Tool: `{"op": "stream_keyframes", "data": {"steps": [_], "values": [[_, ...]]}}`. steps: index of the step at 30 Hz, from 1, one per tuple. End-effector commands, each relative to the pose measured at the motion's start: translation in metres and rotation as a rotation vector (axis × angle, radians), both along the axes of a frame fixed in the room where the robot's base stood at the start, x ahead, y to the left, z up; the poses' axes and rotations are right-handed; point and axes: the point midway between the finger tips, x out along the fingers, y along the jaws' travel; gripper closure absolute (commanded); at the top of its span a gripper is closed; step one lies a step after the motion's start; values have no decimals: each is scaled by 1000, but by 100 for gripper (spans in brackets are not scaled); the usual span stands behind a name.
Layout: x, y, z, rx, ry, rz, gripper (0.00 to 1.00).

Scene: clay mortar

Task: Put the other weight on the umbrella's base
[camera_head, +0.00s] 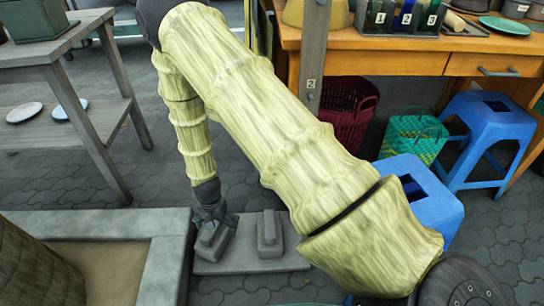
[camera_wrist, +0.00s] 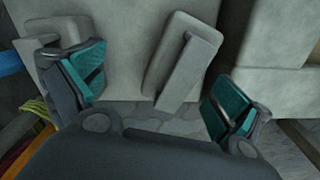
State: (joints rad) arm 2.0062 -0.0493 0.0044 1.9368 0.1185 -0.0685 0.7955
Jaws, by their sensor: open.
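The umbrella's base, a flat grey slab (camera_head: 240,268), lies on the paving in the head view and also shows in the wrist view (camera_wrist: 112,45). One grey weight with a raised ridge (camera_head: 270,238) sits on it. The other grey weight (camera_head: 213,241) is at the slab's left end, looking angled; it also shows in the wrist view (camera_wrist: 178,62). Whether it rests on the slab is unclear. My gripper (camera_head: 214,214) is just above this weight. In the wrist view my gripper (camera_wrist: 155,95) is open, teal pads on either side of the weight, with gaps visible.
A grey-edged planter (camera_head: 165,255) with sandy fill is close on the left. A grey side table (camera_head: 35,72) stands farther left. Behind are a wooden desk (camera_head: 370,62), blue stools (camera_head: 488,118), a dark red basket (camera_head: 348,110) and a green basket (camera_head: 413,138). Paving is open between.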

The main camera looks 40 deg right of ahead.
Motion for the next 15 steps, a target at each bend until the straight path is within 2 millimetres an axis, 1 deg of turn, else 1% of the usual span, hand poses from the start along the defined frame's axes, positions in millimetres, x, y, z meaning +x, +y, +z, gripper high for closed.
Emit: {"op": "stream_keyframes", "data": {"steps": [1,2,3,5,6,8,9,12,15], "values": [[-32,-5,-16,-2,16,55,0],[-50,-8,-24,-5,17,100,0],[-77,-12,-34,-6,19,165,0],[-117,-16,-46,-7,21,267,0],[-144,-19,-52,-7,23,334,0],[-182,-22,-57,-4,23,434,0],[-206,-23,-58,-2,22,496,0],[-258,-25,-57,5,19,635,0],[-293,-25,-51,11,13,735,0]]}}
